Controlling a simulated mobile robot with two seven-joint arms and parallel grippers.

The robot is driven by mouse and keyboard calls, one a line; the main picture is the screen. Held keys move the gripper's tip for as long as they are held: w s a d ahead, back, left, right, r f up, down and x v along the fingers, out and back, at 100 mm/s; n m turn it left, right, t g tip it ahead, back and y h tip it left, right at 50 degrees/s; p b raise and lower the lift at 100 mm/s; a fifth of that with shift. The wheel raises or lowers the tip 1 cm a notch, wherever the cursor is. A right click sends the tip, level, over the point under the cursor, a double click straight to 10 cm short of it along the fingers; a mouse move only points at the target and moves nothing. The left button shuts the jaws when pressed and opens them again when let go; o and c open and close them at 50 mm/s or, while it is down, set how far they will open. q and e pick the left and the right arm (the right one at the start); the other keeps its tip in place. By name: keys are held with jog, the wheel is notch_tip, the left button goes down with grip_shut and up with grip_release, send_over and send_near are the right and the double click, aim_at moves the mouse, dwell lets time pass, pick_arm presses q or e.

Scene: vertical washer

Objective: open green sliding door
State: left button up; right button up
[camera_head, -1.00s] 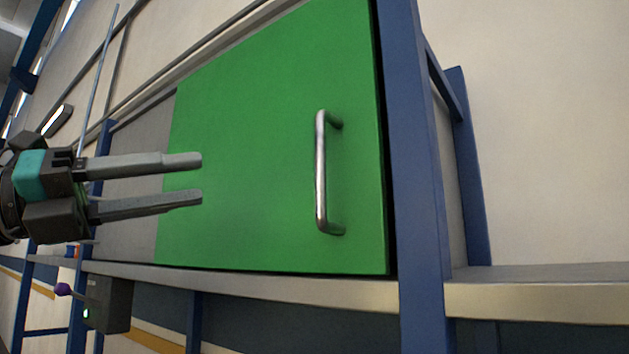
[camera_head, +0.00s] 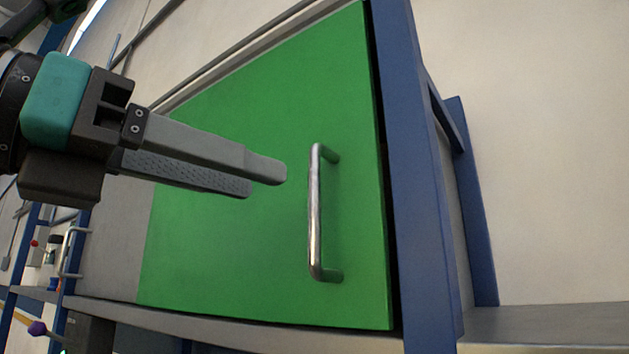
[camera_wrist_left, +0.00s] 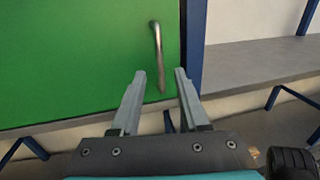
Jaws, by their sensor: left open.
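The green sliding door (camera_head: 240,260) fills the middle of the head view, its right edge close to a blue upright post. Its vertical metal bar handle (camera_head: 315,215) is on the right part of the door. My left gripper (camera_head: 268,180) is open and empty, in front of the door and to the left of the handle. In the left wrist view the door (camera_wrist_left: 70,60) is at the upper left. There the handle (camera_wrist_left: 157,55) shows beyond the open fingers (camera_wrist_left: 160,80), apart from them. My right gripper is not in view.
A blue frame post (camera_head: 415,170) stands right of the door. A grey ledge (camera_head: 545,325) runs below and to the right.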

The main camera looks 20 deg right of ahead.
aim_at(310, 195)
pick_arm(q)
jog(key=p+x, duration=0.2)
jog(key=x, duration=0.6)
jog(key=shift+w+d, duration=0.1)
jog(key=shift+d, duration=0.1)
grip_shut()
dwell(1.1)
